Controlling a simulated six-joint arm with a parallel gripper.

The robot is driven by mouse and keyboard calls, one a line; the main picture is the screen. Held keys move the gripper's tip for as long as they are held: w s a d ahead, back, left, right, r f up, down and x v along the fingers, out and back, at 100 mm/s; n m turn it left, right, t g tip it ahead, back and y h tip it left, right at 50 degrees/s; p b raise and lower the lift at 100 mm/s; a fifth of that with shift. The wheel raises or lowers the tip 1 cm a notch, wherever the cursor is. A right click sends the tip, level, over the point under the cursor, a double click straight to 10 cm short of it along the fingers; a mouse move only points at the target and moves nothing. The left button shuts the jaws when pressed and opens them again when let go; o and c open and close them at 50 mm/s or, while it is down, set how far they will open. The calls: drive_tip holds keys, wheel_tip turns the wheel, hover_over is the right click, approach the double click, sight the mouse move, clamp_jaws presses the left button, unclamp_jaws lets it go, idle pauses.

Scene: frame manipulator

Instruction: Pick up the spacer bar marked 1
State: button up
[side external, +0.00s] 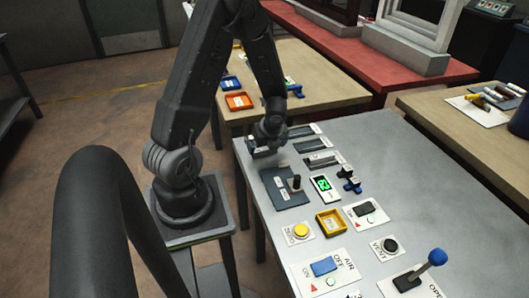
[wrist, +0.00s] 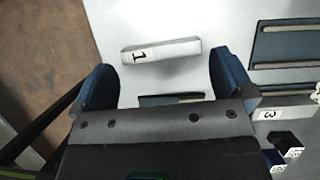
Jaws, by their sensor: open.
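The spacer bar marked 1 (wrist: 175,50) is a pale bar with a black "1" on its left end face. In the wrist view it lies at a slight slant on the grey table, just beyond and between the fingertips. My gripper (wrist: 163,75) is open, with a dark blue finger on each side and nothing held. In the side view my gripper (side external: 270,132) is low over the table's far left corner and hides much of what lies under it.
A dark holder (wrist: 290,42) lies right of the bar in the wrist view. The grey table (side external: 400,150) also carries a dark plate with a black peg (side external: 296,183), a yellow tray (side external: 331,222), and switch panels nearer the camera.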

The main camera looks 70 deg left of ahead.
sight(265, 152)
drive_tip(key=shift+x, duration=1.5)
drive_tip(key=shift+r, duration=0.1)
drive_tip(key=c, duration=0.6)
drive_tip(key=shift+o, duration=0.2)
drive_tip(key=shift+r, duration=0.15)
